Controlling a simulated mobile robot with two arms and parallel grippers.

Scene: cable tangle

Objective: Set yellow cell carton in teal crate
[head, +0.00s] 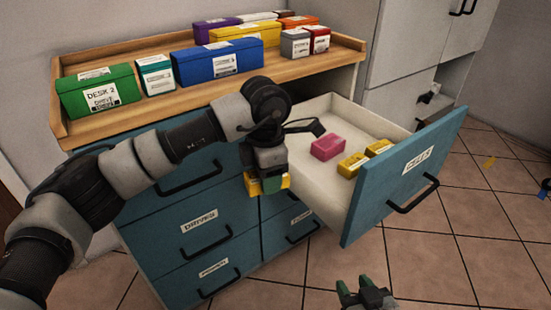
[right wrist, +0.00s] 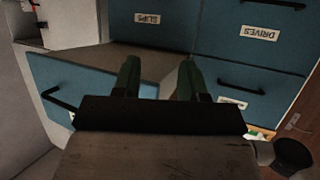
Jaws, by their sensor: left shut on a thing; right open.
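My left gripper (head: 266,184) is shut on a yellow carton (head: 285,182), partly hidden by the fingers. It holds it in front of the cabinet, at the left side of an open drawer. Two more yellow cartons (head: 351,165) (head: 378,147) lie in that drawer (head: 309,191), beside a pink box (head: 328,147). My right gripper (head: 356,289) is open and empty, low in front of the drawer; its spread green fingers also show in the right wrist view (right wrist: 158,80). I cannot make out a teal crate; a small teal and white box (head: 156,75) stands on the cabinet top.
The drawer's teal front (head: 402,180) juts out over the tiled floor. The wooden cabinet top (head: 132,119) carries a green box (head: 98,91), a blue box (head: 217,62) and several others. Closed drawers are below.

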